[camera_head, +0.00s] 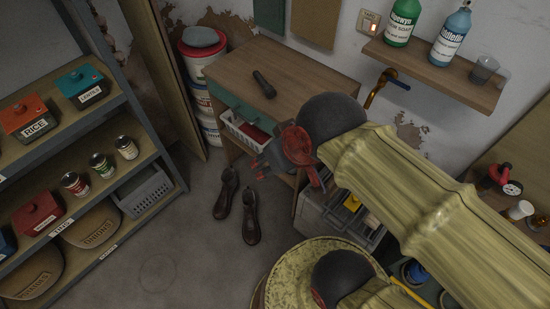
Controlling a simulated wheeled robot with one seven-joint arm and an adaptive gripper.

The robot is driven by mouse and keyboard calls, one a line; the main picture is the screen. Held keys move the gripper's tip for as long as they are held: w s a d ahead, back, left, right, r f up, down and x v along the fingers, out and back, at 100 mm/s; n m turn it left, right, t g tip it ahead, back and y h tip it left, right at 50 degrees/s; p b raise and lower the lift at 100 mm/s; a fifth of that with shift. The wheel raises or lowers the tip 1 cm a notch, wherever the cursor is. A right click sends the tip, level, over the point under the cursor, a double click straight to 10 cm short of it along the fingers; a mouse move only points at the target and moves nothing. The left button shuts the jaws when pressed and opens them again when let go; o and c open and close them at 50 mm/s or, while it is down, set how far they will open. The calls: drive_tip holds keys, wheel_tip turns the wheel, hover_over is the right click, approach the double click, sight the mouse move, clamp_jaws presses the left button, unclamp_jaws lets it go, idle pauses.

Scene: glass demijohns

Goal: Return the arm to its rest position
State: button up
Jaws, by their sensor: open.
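My arm, in a yellowish ribbed sleeve with dark round joints, reaches in from the lower right. It is extended over the floor in front of the workbench. At its end, past the dark joint, is a red wrist part, and my gripper (264,163) shows small beyond it. Its fingers look red and grey, are open, and point down and left. I see nothing held between them. They appear in front of the bench's lower part, and I cannot tell whether they touch anything.
A workbench (315,62) bears a dark flashlight-like tool (264,85). A wall shelf (445,77) with bottles is at upper right. A storage rack (150,155) stands left. Dark boots (226,194) stand on the floor. The left-centre floor is clear.

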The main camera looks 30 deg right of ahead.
wheel_tip(320, 180, up, 4)
drive_tip(key=p, duration=0.3)
drive_tip(key=shift+f, duration=0.2)
idle(0.8)
